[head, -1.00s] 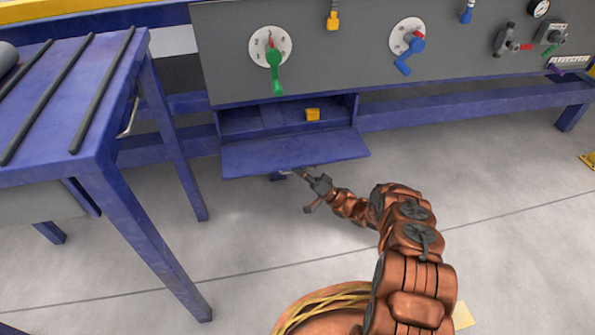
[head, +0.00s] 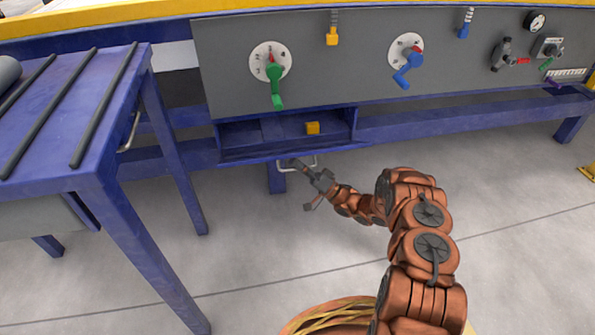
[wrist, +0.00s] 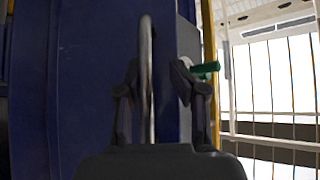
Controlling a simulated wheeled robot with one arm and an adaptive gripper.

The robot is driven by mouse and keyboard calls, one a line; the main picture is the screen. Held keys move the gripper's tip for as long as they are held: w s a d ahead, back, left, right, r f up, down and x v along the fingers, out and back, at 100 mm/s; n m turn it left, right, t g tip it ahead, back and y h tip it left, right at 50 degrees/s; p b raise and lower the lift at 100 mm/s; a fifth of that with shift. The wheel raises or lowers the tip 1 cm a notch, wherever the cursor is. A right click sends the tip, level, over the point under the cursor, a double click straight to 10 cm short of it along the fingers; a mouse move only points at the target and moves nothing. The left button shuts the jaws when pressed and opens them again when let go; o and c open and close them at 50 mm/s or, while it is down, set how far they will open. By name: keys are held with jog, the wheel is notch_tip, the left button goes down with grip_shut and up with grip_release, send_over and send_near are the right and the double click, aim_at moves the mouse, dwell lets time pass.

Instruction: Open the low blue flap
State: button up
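The low blue flap (head: 290,153) hangs at the lower edge of a blue compartment under the grey panel. In the head view it is seen nearly edge-on as a thin strip, with the compartment open above it. Its grey bar handle (head: 312,165) shows below the strip. My gripper (head: 296,164) is at the handle. In the wrist view the handle bar (wrist: 147,60) runs between my two fingers (wrist: 155,80), which stand apart with a gap to the bar on the right. The flap's blue face (wrist: 90,60) fills the left.
A blue table (head: 110,70) with dark rails stands at the left, and a bench leg (head: 276,178) is behind my gripper. Green (head: 275,85) and blue (head: 408,68) valve handles are above. The floor at right is clear.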

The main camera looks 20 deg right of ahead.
jog(key=shift+r, duration=0.4)
jog(key=shift+d, duration=0.1)
jog(key=w+v, duration=0.1)
jog(key=v, duration=0.8)
jog(key=shift+f+b, duration=0.35)
jog(key=shift+b, duration=0.05)
dwell(0.5)
dwell(0.4)
